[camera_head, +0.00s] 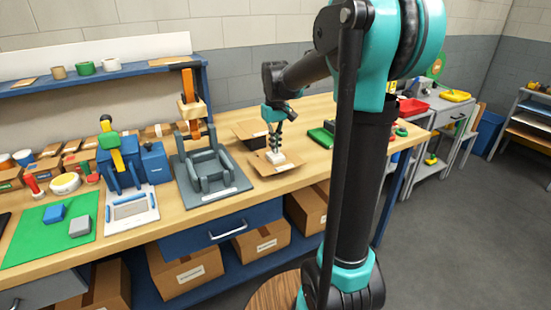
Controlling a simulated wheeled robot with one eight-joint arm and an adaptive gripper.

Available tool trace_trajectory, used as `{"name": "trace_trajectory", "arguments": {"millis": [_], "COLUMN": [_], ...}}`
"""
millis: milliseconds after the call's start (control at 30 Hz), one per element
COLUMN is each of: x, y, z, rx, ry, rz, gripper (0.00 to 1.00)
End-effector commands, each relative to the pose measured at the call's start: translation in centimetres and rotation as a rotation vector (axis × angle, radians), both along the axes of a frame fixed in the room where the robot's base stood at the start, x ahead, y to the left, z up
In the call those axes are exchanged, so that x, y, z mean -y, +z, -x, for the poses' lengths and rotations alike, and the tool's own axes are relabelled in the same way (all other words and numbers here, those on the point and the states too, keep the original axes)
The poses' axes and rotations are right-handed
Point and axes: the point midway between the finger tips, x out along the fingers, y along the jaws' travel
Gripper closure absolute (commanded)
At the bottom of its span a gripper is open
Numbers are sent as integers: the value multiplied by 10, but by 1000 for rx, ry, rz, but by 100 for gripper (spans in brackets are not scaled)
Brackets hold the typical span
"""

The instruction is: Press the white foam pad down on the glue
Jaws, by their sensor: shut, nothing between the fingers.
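My gripper (274,145) points down over the bench, its fingers closed together with nothing between them. Directly under the fingertips is the white foam pad (276,158), small and flat, lying on a brown cardboard piece (262,168). The fingertips overlap the pad in the picture; I cannot tell whether they touch it or are just above it. No glue shows; any glue under the pad is hidden.
A dark grey press fixture (212,172) with an orange handle stands left of the cardboard. A green box (321,136) lies to the right. Further left are a blue press machine (117,165) and a green mat (30,240).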

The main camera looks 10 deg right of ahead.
Motion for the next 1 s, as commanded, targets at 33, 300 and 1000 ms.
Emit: {"name": "trace_trajectory", "arguments": {"millis": [33,300,1000], "x": [0,0,0], "y": [-1,-4,-10], "z": [0,0,0], "rx": [0,0,0], "ry": [0,0,0], "rz": [0,0,0], "gripper": [100,100,100]}}
